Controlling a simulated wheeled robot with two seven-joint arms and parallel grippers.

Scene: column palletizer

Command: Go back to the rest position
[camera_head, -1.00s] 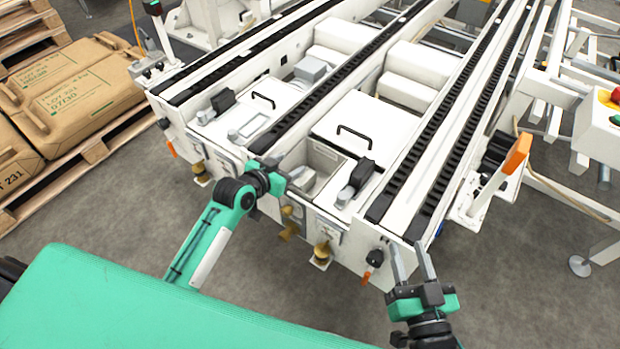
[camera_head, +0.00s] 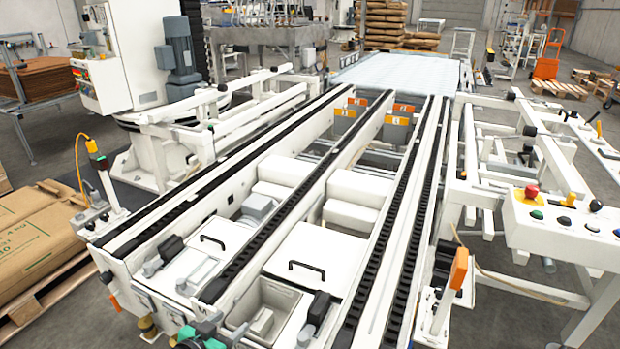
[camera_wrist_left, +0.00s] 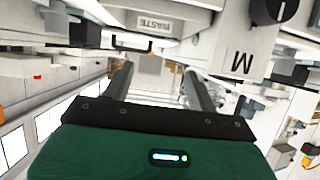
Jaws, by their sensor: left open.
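My left gripper (camera_head: 208,335) shows only as a small green and black part at the bottom edge of the head view, by the front end of the conveyor machine (camera_head: 240,215). In the left wrist view its two grey fingers (camera_wrist_left: 158,78) stand apart with nothing between them. White machine panels, one labelled "WASTE" (camera_wrist_left: 158,24), lie beyond the fingers, and a large "M" shows on a panel at the right. A black knob is at the top right. My right gripper is not in view.
The white machine with black roller tracks fills the middle. A control panel (camera_head: 562,215) with a red button stands at the right. Bags (camera_head: 35,235) lie on a pallet at the left. An orange-handled part (camera_head: 459,268) sticks up at the front right. Grey floor is free between them.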

